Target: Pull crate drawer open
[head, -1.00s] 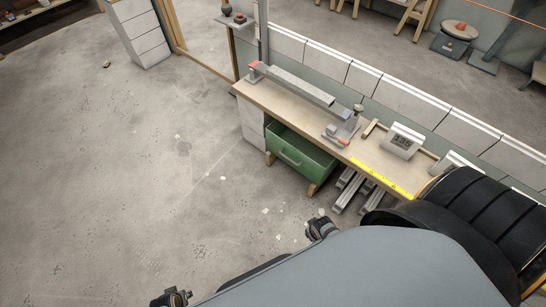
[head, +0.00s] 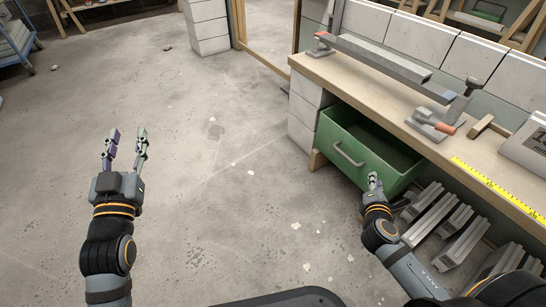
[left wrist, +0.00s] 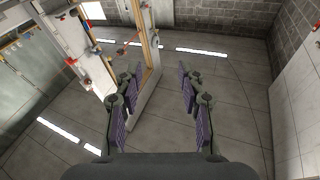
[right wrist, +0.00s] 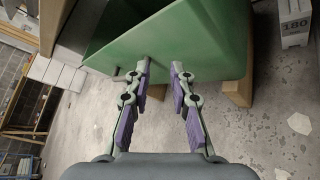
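The crate drawer (head: 368,148) is a green open-topped box under the workbench, standing partly out so its empty-looking inside shows. Its pale bar handle (head: 348,155) is on the front face. My right gripper (head: 373,181) is close to the drawer front, right of the handle's middle. In the right wrist view the open fingers (right wrist: 161,72) point at the green front (right wrist: 195,40), and a short piece of the handle (right wrist: 121,77) shows beside the left finger. I see nothing clearly held between them. My left gripper (head: 126,140) is open and empty above the floor, far left of the drawer.
The workbench (head: 395,95) carries a metal bar (head: 385,65), a clamp with an orange-red handle (head: 435,124) and a yellow ruler (head: 500,186). Grey metal profiles (head: 440,215) lie right of the drawer. White blocks (head: 303,115) support the bench.

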